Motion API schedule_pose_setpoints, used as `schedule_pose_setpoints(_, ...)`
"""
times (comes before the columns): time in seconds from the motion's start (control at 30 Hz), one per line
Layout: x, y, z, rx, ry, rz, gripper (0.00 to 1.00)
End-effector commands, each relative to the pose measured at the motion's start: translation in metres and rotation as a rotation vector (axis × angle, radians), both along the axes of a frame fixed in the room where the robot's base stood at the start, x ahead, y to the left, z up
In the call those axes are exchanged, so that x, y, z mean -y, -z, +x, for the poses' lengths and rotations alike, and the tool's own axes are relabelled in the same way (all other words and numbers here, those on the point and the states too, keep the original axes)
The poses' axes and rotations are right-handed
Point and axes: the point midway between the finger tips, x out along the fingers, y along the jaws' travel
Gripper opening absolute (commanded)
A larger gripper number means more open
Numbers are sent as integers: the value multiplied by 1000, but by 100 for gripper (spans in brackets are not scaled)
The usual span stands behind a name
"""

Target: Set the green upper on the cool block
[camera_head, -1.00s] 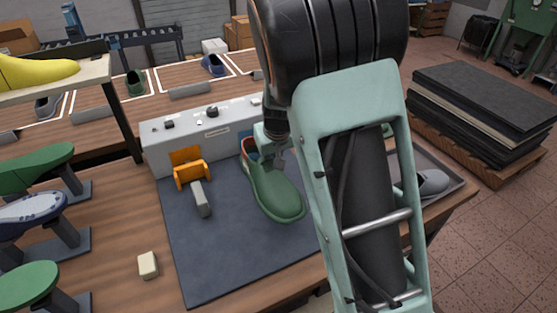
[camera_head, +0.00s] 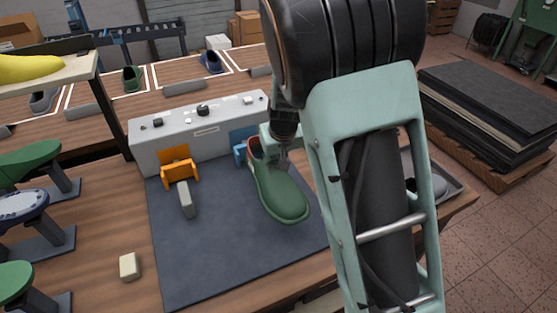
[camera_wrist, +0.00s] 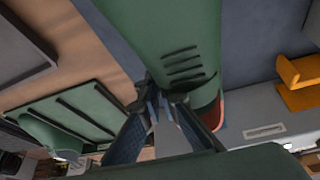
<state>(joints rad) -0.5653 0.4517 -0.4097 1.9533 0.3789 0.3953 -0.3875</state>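The green upper (camera_head: 280,192) is a shoe shape with a red-lined opening, toe toward the near side of the dark mat. My gripper (camera_head: 283,160) is at its opening, closed on its edge. In the wrist view the fingers (camera_wrist: 165,100) meet at the slotted green upper (camera_wrist: 180,35). The blue cool block (camera_head: 241,150) stands against the grey control box, just behind and left of the upper's heel. It is partly hidden by the upper and gripper. Whether the upper touches the mat or block is unclear.
An orange block (camera_head: 180,165) with a grey bar (camera_head: 187,200) in front stands left. The grey control box (camera_head: 200,133) backs the dark mat (camera_head: 200,260). A cream block (camera_head: 129,267) lies left. A grey tray (camera_head: 445,180) is partly behind my arm.

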Motion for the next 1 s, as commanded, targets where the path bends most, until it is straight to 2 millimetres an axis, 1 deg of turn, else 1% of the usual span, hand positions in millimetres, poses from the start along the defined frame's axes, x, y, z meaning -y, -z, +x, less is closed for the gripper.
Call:
schedule_pose_setpoints(0.03,0,9,0,0,0,0,0)
schedule_pose_setpoints(0.1,0,14,0,0,2,1,0)
schedule_pose_setpoints(0.47,0,27,0,0,2,1,0)
schedule_pose_setpoints(1.0,0,66,-1,-3,-1,1,0)
